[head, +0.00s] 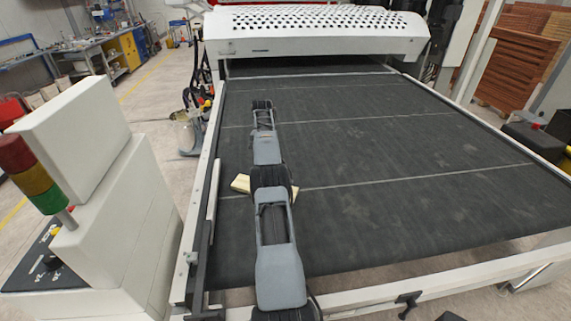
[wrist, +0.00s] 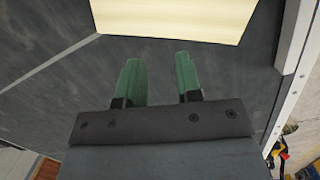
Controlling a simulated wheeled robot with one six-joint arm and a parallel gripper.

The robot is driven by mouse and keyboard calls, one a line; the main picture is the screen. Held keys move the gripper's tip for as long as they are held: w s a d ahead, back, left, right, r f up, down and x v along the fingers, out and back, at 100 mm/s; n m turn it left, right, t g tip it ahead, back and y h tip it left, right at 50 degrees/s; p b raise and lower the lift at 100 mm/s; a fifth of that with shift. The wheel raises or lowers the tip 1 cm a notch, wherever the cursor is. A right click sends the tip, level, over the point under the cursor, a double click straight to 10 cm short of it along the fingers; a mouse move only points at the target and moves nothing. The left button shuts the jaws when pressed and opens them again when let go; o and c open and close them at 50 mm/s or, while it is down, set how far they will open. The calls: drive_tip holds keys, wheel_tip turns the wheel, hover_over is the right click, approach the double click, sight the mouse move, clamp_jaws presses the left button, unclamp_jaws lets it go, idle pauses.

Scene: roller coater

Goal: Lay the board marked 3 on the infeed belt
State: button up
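A pale wooden board (wrist: 170,18) shows at the top of the wrist view, just beyond my fingertips. In the head view part of it (head: 241,183) shows left of my arm, over the dark infeed belt (head: 390,190) near its left side. It appears to lie on the belt; no number is visible on it. My gripper (wrist: 157,62) has its two green fingers apart with nothing between them. The fingertips point toward the board's near edge, with a gap showing between. In the head view my arm hides the rest of the board, and I cannot make out my gripper there.
A white side rail (wrist: 296,40) runs close to the board's right in the wrist view. A white perforated hood (head: 315,22) spans the belt's far end. A white cabinet with a signal lamp (head: 30,172) stands at left. The belt's right side is clear.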

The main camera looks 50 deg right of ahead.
sight(293, 193)
drive_tip(key=o, duration=0.8)
drive_tip(key=s+d+m, duration=0.1)
drive_tip(key=m, duration=0.2)
drive_tip(key=s+m, duration=0.2)
drive_tip(key=m, duration=0.1)
drive_tip(key=s+d+m, duration=0.1)
drive_tip(key=m, duration=0.2)
drive_tip(key=shift+s+d+f+m, duration=0.2)
drive_tip(key=shift+s+d+m, duration=0.1)
drive_tip(key=shift+s+d, duration=0.1)
drive_tip(key=shift+c, duration=0.2)
drive_tip(key=o, duration=0.5)
drive_tip(key=s+m, duration=0.1)
drive_tip(key=m, duration=0.1)
drive_tip(key=s+m, duration=0.2)
drive_tip(key=m, duration=0.1)
drive_tip(key=s+m+h, duration=0.1)
drive_tip(key=s+m, duration=0.1)
drive_tip(key=m, duration=0.1)
drive_tip(key=shift+s+f+t, duration=0.1)
drive_tip(key=shift+f+t, duration=0.3)
drive_tip(key=shift+s+a+f+m, duration=0.1)
drive_tip(key=shift+s+m, duration=0.4)
drive_tip(key=shift+m, duration=0.3)
drive_tip(key=shift+s+a+f+m, duration=0.1)
drive_tip(key=shift+s+m, duration=0.35)
drive_tip(key=shift+m, duration=0.35)
drive_tip(key=shift+f, duration=0.1)
